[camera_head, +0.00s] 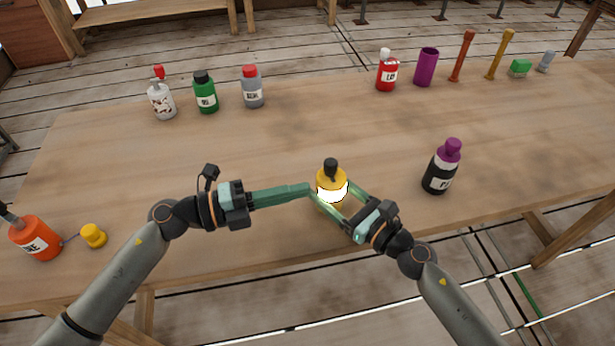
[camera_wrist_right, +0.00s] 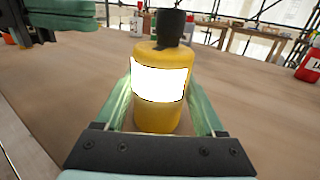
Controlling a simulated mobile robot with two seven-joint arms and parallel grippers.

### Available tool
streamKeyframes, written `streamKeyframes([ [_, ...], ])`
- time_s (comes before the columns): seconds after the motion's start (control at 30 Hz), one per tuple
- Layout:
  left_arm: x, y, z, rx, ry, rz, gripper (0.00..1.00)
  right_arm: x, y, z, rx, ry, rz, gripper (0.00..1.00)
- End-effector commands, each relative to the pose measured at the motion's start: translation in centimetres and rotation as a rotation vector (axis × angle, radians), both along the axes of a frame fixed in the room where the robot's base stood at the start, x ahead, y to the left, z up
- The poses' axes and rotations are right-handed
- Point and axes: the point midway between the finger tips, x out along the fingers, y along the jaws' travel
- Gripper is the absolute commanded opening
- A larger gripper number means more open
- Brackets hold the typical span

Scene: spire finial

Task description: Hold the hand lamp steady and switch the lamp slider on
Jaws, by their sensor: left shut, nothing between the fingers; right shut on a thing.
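The hand lamp (camera_head: 331,187) is a yellow cylinder with a black top and a bright, glowing white band around its middle. It stands upright near the front middle of the table. My right gripper (camera_head: 335,200) is shut on it, with a finger on each side, as the right wrist view of the lamp (camera_wrist_right: 160,116) also shows. My left gripper (camera_head: 308,190) is shut and empty, its fingertips close to the lamp's left side. In the right wrist view its green fingers (camera_wrist_right: 62,14) show at upper left. I cannot make out the slider.
A black bottle with a purple cap (camera_head: 441,168) stands right of the lamp. An orange bottle (camera_head: 36,238) and a small yellow piece (camera_head: 94,236) are at the front left. Several bottles and a purple cup (camera_head: 426,68) line the back. The table's middle is clear.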

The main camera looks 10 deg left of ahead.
Motion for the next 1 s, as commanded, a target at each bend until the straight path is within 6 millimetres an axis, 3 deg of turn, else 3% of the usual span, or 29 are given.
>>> streamKeyframes([
  [0.03, -0.3, 1.5, -0.2, 0.008, 0.001, 0.006, 0.00, 0.0, 0.0, 0.0, 0.000, 0.000, 0.000, 0.08],
  [0.2, -1.7, 5.0, -0.1, 0.005, 0.001, 0.006, 0.00, 0.0, 0.0, 0.0, 0.000, 0.000, 0.000, 0.08],
  [0.4, -2.8, 7.6, 0.0, 0.004, -0.001, 0.004, 0.00, 0.0, 0.0, 0.0, 0.000, 0.000, 0.000, 0.08],
  [0.93, -3.1, 8.4, 0.1, 0.001, -0.004, 0.003, 0.00, 0.0, 0.0, 0.0, 0.000, 0.000, 0.000, 0.08],
  [0.97, -3.0, 8.4, 0.1, 0.001, -0.004, 0.004, 0.00, 0.0, 0.0, 0.0, 0.000, 0.000, 0.000, 0.73],
  [1.0, -3.0, 8.4, 0.1, 0.001, -0.003, 0.004, 0.00, 0.0, 0.0, 0.0, 0.000, 0.000, 0.000, 0.78],
])
